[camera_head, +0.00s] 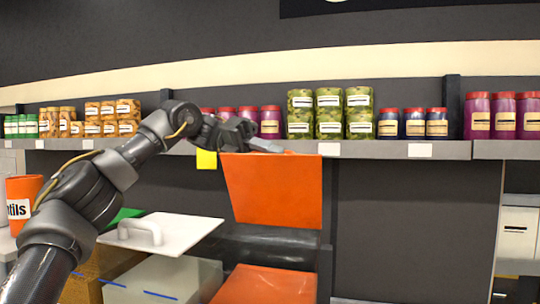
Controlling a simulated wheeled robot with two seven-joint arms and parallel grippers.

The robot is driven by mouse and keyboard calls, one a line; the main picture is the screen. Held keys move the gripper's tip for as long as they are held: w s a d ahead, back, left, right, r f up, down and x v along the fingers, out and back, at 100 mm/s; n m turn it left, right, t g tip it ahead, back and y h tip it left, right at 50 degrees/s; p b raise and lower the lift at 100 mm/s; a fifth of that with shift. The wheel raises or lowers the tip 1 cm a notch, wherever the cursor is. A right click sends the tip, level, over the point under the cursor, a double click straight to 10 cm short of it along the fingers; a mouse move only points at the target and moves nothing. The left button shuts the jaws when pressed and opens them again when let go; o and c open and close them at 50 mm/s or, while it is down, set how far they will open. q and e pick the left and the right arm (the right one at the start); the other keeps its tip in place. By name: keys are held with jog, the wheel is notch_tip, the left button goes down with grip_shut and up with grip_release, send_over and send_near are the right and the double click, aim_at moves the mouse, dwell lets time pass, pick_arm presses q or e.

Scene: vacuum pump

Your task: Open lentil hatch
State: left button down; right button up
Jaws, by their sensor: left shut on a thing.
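The orange hatch panel (273,192) stands nearly upright in the middle of the view, just below the shelf edge. My left gripper (266,145) is shut on the top edge of this panel. Its fingertips are small in the picture and partly run into the shelf edge behind. A second orange surface (268,287) lies lower down, below a dark glossy gap. An orange container (20,205) with a label ending in "tils" stands at the far left. My right gripper is not in view.
A white lid with a handle (180,235) lies left of the hatch, over pale bins. A shelf (440,150) with several jars (330,112) runs across behind. A yellow tag (206,159) hangs beside my left wrist.

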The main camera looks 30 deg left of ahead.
pick_arm(q)
jog(key=shift+n+g+h, duration=0.3)
jog(key=shift+n+h, duration=0.1)
jog(key=shift+n, duration=0.4)
jog(key=w, duration=0.2)
jog(key=w+a, duration=0.1)
jog(key=w, duration=0.1)
jog(key=shift+w+a+r, duration=0.1)
jog(key=shift+w+r, duration=0.1)
jog(key=shift+w, duration=0.1)
jog(key=c, duration=1.4)
grip_release()
jog(key=shift+s, duration=0.15)
jog(key=shift+o, duration=0.2)
jog(key=a+r, duration=0.1)
jog(key=a, duration=0.6)
jog(key=shift+w+r, duration=0.15)
jog(key=shift+w, duration=0.25)
jog(key=shift+a, duration=0.2)
